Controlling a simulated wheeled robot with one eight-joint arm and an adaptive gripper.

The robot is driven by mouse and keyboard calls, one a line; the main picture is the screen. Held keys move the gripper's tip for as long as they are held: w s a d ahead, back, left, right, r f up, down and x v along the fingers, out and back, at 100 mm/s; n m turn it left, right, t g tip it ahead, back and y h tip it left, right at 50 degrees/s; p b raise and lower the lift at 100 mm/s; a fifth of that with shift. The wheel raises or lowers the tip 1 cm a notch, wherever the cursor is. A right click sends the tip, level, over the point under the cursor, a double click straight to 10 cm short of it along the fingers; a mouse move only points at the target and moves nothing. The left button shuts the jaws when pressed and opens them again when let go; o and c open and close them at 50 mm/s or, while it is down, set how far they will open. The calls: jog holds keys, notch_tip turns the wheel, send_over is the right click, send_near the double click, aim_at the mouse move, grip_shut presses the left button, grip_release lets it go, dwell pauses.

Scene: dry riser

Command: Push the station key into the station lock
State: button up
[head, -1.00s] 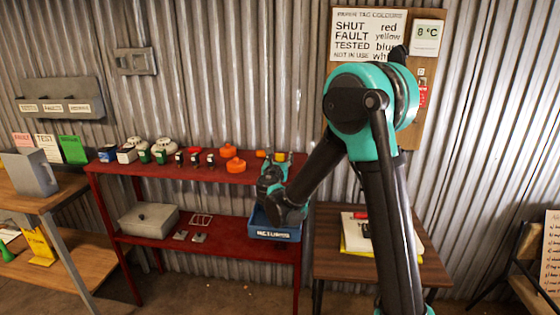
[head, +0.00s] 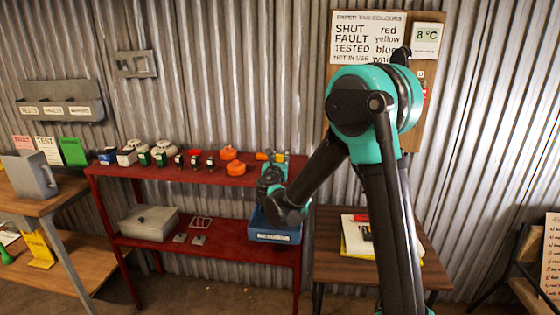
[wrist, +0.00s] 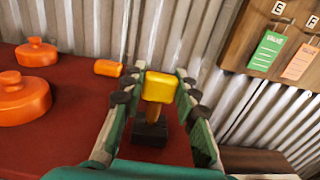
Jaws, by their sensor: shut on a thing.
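The station key has a yellow block head (wrist: 158,86) and a brownish stem below it. My gripper (wrist: 160,88) is shut on the yellow head, one finger on each side. The stem runs down to a small dark block (wrist: 150,134), which looks like the station lock, on the red shelf top. I cannot tell how deep the stem sits in it. In the head view my gripper (head: 272,172) is at the right end of the red shelf, and a bit of yellow (head: 280,157) shows beside it. The lock is hidden there.
In the wrist view an orange cylinder (wrist: 108,68) lies left of the key, with round orange pieces (wrist: 36,53) farther left. A tag board (wrist: 275,45) is on the right. In the head view a blue bin (head: 273,236) stands below my gripper.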

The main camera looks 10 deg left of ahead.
notch_tip(320, 180, up, 19)
jog(key=shift+r, duration=0.2)
dwell(1.2)
